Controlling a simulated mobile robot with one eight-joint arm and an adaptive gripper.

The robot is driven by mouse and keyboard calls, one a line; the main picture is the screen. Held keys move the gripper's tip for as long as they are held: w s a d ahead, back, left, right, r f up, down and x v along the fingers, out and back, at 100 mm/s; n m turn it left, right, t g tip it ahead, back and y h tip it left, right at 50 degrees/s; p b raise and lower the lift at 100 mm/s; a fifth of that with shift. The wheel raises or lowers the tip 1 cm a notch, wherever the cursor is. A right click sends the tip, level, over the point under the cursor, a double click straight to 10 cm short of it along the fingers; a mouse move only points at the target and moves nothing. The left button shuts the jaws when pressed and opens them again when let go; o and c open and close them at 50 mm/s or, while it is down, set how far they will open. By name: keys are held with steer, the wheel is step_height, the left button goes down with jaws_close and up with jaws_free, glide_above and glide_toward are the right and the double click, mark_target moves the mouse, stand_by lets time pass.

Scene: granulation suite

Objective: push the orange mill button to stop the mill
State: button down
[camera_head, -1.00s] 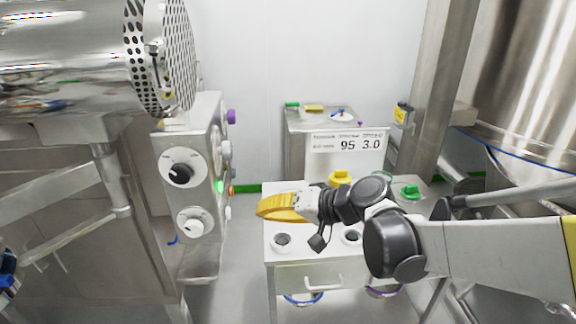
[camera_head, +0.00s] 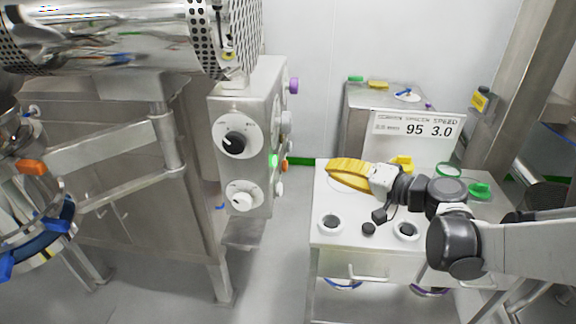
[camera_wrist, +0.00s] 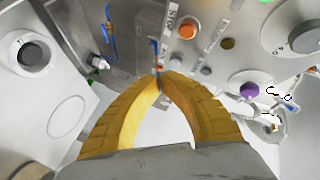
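The orange button (camera_wrist: 188,29) shows at the top of the wrist view on a grey panel, beside a small label that seems to read STOP. In the head view a small orange button (camera_head: 284,165) shows on the right-hand side of the steel control box (camera_head: 245,110), just right of a green one. My gripper (camera_wrist: 160,78) has yellow curved fingers with their tips together and nothing between them. In the head view my gripper (camera_head: 332,166) is to the right of the box, apart from it, pointing left.
Two large dials (camera_head: 238,137) face the front of the box. A purple knob (camera_head: 293,86) sticks out on its side. A steel vessel (camera_head: 125,40) is at upper left.

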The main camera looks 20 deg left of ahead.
steer(key=s+a, duration=0.1)
steer(key=a, duration=0.6)
steer(key=shift+s+a, duration=0.2)
steer(key=shift+s, duration=0.2)
stand_by(1.1)
steer(key=shift+s+a, duration=0.1)
steer(key=shift+a, duration=0.25)
steer(key=shift+s+a, duration=0.1)
steer(key=shift+a, duration=0.4)
stand_by(0.6)
stand_by(0.3)
steer(key=shift+d, duration=0.85)
steer(key=shift+w, duration=0.2)
steer(key=d, duration=0.2)
steer(key=w+d, duration=0.1)
steer(key=d, duration=0.2)
